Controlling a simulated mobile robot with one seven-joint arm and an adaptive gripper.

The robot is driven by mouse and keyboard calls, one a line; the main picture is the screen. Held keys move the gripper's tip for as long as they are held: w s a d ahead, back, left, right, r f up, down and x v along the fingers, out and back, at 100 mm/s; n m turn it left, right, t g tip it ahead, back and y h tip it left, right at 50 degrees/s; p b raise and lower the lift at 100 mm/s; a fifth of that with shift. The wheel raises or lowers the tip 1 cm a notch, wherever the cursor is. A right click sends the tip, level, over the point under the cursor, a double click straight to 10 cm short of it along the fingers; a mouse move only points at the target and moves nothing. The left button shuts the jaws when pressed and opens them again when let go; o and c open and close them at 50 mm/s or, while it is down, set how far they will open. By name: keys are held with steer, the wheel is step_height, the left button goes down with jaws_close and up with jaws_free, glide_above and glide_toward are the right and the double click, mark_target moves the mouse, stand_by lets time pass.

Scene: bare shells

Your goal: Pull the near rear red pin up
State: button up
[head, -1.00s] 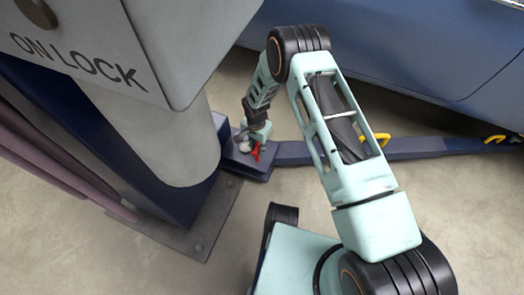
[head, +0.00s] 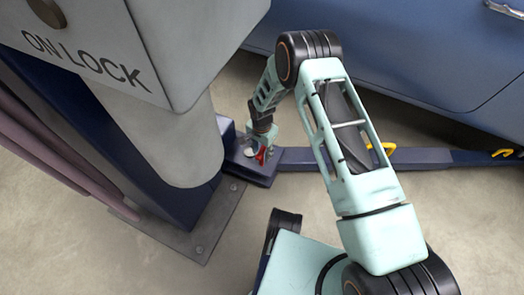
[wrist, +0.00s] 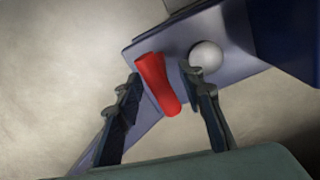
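The red pin (head: 261,154) stands at the pivot end of the dark blue lift arm (head: 312,157), at the foot of the column. My gripper (head: 258,146) is right at it, pointing down. In the wrist view the red pin (wrist: 157,84) shows between the two fingers of my gripper (wrist: 160,90), which are apart, with a gap on each side of it. A pale round knob (wrist: 207,55) sits beside the pin, close to the right fingertip. Whether the pin is raised cannot be told.
A grey box marked "ON LOCK" (head: 90,58) and a grey cylinder (head: 172,135) stand close on the left. A blue car (head: 420,50) is behind. Yellow handles (head: 383,149) are on the lift arm. The floor in front is clear.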

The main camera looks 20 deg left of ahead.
step_height(320, 180, up, 12)
stand_by(0.5)
stand_by(0.4)
